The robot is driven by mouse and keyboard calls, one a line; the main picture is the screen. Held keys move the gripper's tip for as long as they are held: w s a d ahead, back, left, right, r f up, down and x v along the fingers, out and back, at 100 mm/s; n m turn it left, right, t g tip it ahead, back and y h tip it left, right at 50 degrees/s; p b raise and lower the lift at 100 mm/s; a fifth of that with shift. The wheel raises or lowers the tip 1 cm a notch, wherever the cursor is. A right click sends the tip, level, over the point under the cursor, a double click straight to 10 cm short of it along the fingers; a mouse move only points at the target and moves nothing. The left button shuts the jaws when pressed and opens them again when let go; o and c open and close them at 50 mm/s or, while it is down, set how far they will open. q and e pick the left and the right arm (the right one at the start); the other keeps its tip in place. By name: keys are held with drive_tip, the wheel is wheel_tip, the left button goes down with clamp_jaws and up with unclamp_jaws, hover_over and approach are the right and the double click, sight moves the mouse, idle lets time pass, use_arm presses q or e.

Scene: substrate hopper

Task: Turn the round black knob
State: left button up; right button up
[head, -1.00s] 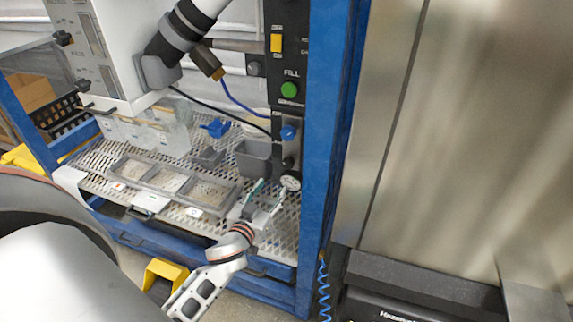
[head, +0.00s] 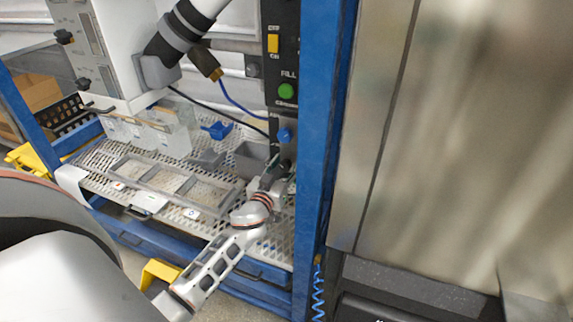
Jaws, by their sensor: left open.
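My left gripper (head: 274,168) is open and reaches in from below, over the perforated deck. Its fingers are in front of the lower end of the black control panel (head: 283,98), just below a blue knob (head: 285,135). A small round dark knob (head: 253,67) sits at the panel's left edge, well above my gripper and apart from it. My gripper hides part of the lower panel fittings, and I cannot tell whether the fingers touch anything there. Black knobs also stick out of the white hopper box (head: 64,36) at the upper left. My right gripper is not in view.
A blue frame post (head: 322,130) stands close to the right of my gripper. A grey divided tray (head: 135,160) and a grey bin (head: 252,158) are on the deck. A green button (head: 286,91) and yellow switch (head: 272,43) are on the panel. A hose hangs above.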

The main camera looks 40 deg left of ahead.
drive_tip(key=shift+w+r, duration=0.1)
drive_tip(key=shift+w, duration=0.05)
use_arm(q)
drive_tip(key=c, duration=1.1)
